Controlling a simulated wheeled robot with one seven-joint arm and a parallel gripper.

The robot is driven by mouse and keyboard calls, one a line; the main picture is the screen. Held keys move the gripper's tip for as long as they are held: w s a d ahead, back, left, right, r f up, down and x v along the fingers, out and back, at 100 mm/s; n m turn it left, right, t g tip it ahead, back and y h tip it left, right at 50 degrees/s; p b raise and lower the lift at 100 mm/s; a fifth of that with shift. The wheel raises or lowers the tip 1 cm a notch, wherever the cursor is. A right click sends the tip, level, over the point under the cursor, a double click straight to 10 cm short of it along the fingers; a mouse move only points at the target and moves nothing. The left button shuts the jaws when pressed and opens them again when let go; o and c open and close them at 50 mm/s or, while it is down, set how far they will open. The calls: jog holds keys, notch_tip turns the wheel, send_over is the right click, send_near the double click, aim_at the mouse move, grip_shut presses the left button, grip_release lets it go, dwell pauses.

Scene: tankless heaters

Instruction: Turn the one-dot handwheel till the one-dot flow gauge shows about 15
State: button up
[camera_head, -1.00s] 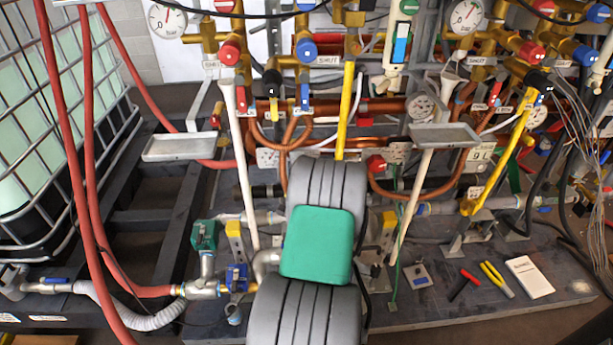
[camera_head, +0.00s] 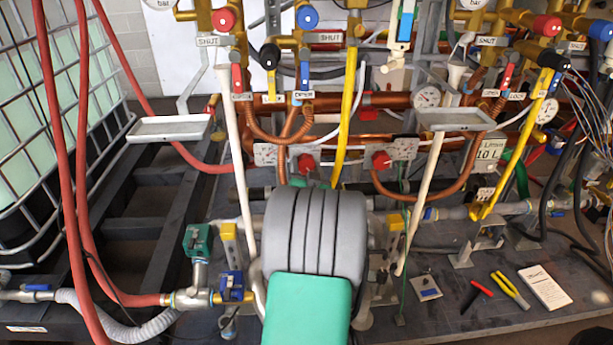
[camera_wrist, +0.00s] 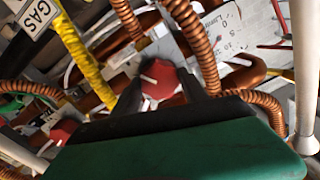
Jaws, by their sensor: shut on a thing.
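My gripper (camera_wrist: 170,92) is shut on a red handwheel (camera_wrist: 158,76) with a white line on its face; a dark finger lies on each side in the wrist view. In the head view this seems to be the left red handwheel (camera_head: 306,163), just above my grey arm link, which hides most of my gripper. A pale flow gauge plate (camera_head: 265,155) stands left of it; it seems to be the plate (camera_wrist: 230,32) with numbers at upper right in the wrist view. Its reading is too small to tell, and I cannot make out any dots.
A second red handwheel (camera_head: 381,160) with its own plate (camera_head: 404,149) is to the right, beyond a yellow pipe (camera_head: 347,110). Copper hoses (camera_wrist: 200,45) run close around my fingers. A grey tray (camera_head: 168,128) juts out at left, another (camera_head: 455,120) at right.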

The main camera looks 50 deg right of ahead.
jog(key=n+b, duration=0.4)
jog(key=shift+f+n+b, duration=0.3)
jog(key=shift+f+b, duration=0.05)
jog(key=shift+b, duration=0.05)
jog(key=n+b, duration=0.1)
jog(key=n, duration=0.1)
jog(key=n+b, duration=0.1)
jog(key=b, duration=0.1)
jog(key=shift+r+n, duration=0.2)
jog(key=shift+n, duration=0.2)
jog(key=o, duration=1.1)
jog(key=shift+r, duration=0.1)
jog(key=shift+s+a, duration=0.1)
